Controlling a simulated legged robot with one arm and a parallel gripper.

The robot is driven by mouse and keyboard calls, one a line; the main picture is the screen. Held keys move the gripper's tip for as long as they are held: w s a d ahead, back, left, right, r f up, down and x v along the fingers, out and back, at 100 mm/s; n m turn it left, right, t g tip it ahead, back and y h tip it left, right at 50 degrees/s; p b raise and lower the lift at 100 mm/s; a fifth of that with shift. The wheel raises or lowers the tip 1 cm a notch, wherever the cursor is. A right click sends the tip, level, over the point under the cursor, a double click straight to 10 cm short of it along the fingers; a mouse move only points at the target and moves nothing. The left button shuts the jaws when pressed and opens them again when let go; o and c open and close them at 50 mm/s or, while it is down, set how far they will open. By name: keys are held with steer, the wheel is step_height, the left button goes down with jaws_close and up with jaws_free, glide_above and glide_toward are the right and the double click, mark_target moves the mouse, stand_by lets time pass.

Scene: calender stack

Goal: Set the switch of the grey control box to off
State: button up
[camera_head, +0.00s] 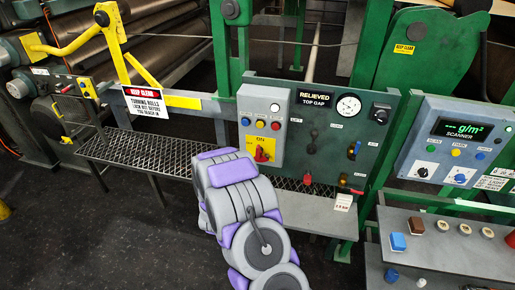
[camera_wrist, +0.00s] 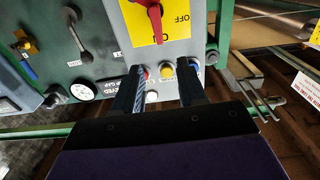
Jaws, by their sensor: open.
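The grey control box (camera_head: 283,98) stands on the left of the green panel. Its red rotary switch (camera_head: 261,153) sits on a yellow plate (camera_head: 244,147). The wrist view is upside down; there the red switch (camera_wrist: 155,17) points down at the word ON, while OFF is printed to its right. My gripper (camera_wrist: 158,90) is open and empty, its two dark fingers reaching up toward the box below the switch. The fingers overlap the row of coloured buttons in the picture; contact cannot be told. In the head view my arm hides the fingers.
The box carries a yellow button (camera_wrist: 166,69) between red and blue ones. The green panel (camera_head: 320,163) beside it holds a gauge (camera_head: 348,105) and levers. A mesh shelf (camera_head: 130,150) runs below. A scanner box (camera_head: 455,145) stands right.

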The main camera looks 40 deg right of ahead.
mark_target(257, 150)
steer(key=x, duration=1.3)
steer(key=shift+w+d, duration=0.25)
steer(key=shift+d, duration=0.05)
steer(key=shift+c, duration=0.5)
jaws_close()
